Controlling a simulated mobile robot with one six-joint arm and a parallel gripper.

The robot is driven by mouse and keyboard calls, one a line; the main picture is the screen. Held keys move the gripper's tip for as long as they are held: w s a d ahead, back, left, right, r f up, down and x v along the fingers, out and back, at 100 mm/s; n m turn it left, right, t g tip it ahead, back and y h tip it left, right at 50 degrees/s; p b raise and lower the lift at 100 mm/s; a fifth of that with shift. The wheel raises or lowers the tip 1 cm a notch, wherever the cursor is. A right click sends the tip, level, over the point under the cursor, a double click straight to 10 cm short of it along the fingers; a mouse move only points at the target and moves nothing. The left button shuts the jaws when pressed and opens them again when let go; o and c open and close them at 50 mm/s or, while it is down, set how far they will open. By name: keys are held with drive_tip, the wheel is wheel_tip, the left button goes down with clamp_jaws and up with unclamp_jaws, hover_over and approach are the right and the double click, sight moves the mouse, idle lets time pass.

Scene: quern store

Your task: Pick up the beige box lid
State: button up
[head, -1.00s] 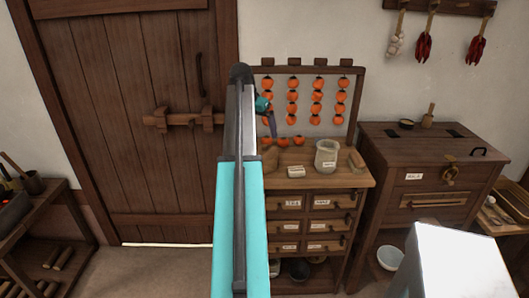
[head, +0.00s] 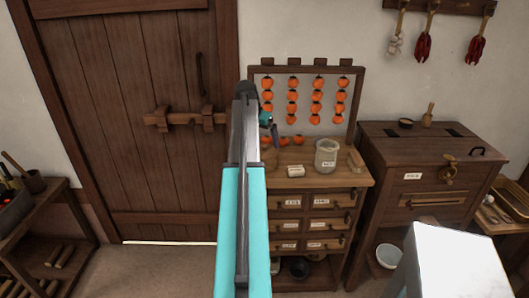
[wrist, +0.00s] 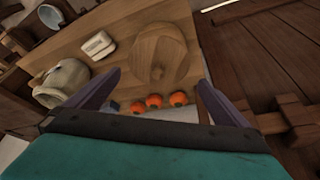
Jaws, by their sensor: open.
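A small pale beige box (head: 296,171) with a label sits on top of the drawer cabinet (head: 335,181). The wrist view shows it (wrist: 98,45) at upper left, apart from my fingers; I cannot tell its lid from its body clearly. My gripper (head: 274,132) is in front of the persimmon rack, partly hidden by my arm in the head view. In the wrist view its two purple fingers (wrist: 160,76) are spread with nothing between them, above the cabinet top. A round wooden piece (wrist: 158,55) lies below and just beyond the fingertips.
A pale jar (head: 326,157) stands right of the box, with a wooden block (head: 356,160) beyond it. Loose persimmons (wrist: 154,101) lie near the rack (head: 352,105), where strings of persimmons hang. A wooden chest (head: 430,160) stands to the right and a barred door (head: 130,110) to the left.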

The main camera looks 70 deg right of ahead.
sight(264, 145)
drive_tip(key=shift+p+x, duration=0.8)
drive_tip(key=shift+x, duration=0.5)
drive_tip(key=shift+p+x, duration=0.3)
drive_tip(key=shift+x, duration=1)
drive_tip(key=shift+s, duration=0.1)
drive_tip(key=shift+r, duration=0.1)
drive_tip(key=c, duration=0.8)
drive_tip(key=shift+r, duration=0.15)
drive_tip(key=shift+c, duration=0.2)
